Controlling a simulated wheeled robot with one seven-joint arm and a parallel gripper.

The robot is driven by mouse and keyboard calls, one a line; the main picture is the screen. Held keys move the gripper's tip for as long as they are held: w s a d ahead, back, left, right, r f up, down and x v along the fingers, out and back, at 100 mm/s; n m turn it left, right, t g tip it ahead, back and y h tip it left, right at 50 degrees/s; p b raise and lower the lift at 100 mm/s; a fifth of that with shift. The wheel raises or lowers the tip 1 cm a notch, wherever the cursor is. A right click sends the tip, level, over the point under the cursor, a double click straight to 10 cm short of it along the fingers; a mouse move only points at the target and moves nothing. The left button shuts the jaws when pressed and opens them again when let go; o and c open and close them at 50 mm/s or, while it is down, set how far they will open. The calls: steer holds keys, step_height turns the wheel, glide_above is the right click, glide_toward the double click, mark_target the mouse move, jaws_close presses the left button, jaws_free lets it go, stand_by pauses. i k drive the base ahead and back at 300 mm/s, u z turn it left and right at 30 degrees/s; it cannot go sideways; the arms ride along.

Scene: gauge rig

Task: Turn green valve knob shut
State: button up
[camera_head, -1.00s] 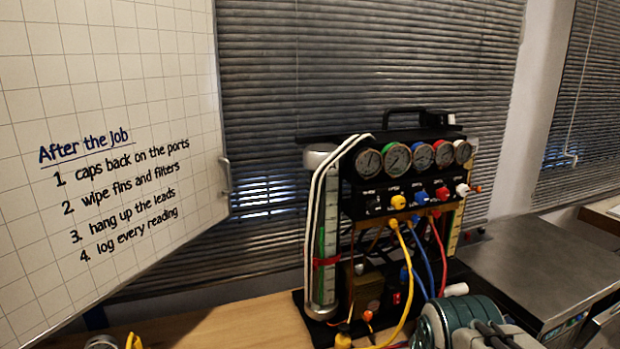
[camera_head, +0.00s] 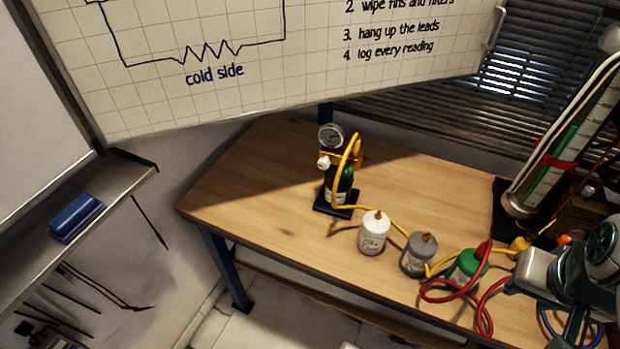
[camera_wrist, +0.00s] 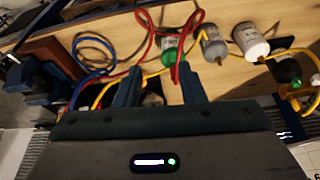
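I cannot make out a green valve knob for certain in the current views. A small dark bottle (camera_head: 341,183) with a round gauge (camera_head: 331,137) and a yellow hose stands upright on the wooden bench; a bit of green shows near its top. Most of the gauge manifold is out of the head view, with only its side column (camera_head: 560,150) at the right edge. My gripper (camera_wrist: 159,77) is open in the wrist view, its two fingers apart over the bench with hoses beyond them. I see nothing held between them.
A red hose (camera_head: 455,292) loops beside the green bottle. Blue hoses (camera_wrist: 97,60) lie left in the wrist view. The bench's left part is clear.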

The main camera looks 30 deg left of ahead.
mark_target(347, 169)
steer(key=u, duration=1.25)
